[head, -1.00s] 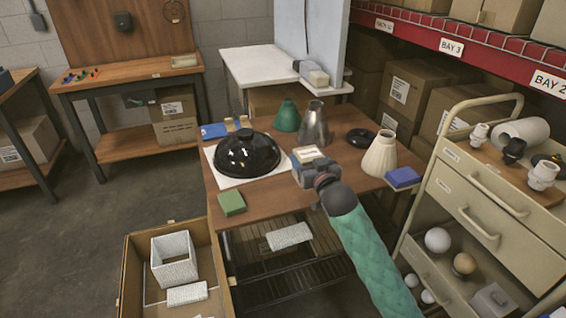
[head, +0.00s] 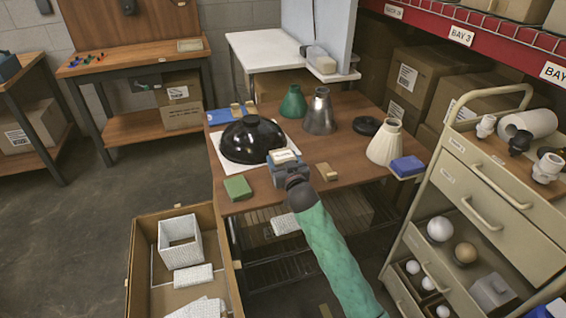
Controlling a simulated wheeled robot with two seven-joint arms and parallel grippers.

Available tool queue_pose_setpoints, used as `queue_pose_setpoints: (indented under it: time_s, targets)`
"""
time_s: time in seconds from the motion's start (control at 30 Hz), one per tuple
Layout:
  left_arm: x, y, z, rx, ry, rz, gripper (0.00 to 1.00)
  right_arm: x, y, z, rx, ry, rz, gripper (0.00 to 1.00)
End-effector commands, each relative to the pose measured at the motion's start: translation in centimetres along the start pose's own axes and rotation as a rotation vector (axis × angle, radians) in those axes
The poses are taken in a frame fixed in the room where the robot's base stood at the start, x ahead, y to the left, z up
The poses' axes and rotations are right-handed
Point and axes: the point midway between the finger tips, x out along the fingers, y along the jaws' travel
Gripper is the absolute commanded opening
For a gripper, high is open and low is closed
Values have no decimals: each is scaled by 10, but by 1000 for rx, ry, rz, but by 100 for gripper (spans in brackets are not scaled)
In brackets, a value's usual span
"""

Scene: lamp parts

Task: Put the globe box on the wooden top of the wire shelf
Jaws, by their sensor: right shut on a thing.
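Wire tiers (head: 285,262) show under the top. My left gripper is not in view.
On the top are the black dome (head: 252,140), a green box (head: 237,188), a tan block (head: 327,171), a cream shade (head: 385,143), a steel cone (head: 319,112) and a blue box (head: 407,166). A drawer cart (head: 470,205) stands right; an open carton (head: 140,255) lies lower left.

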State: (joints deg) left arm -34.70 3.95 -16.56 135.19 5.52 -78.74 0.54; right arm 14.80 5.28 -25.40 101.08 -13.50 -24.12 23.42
Motion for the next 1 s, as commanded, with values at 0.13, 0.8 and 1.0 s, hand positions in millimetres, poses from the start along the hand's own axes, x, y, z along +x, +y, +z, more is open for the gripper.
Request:
queue_pose_setpoints:
  time_s: [0.13, 0.8, 1.0]
  targets:
    - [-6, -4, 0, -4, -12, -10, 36, 0, 0, 12, 0, 1, 0, 35]
    - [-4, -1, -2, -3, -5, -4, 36, 0, 0, 15, 0, 0, 0, 90]
    - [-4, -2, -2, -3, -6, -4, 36, -5, 0, 14, 0, 0, 0, 90]
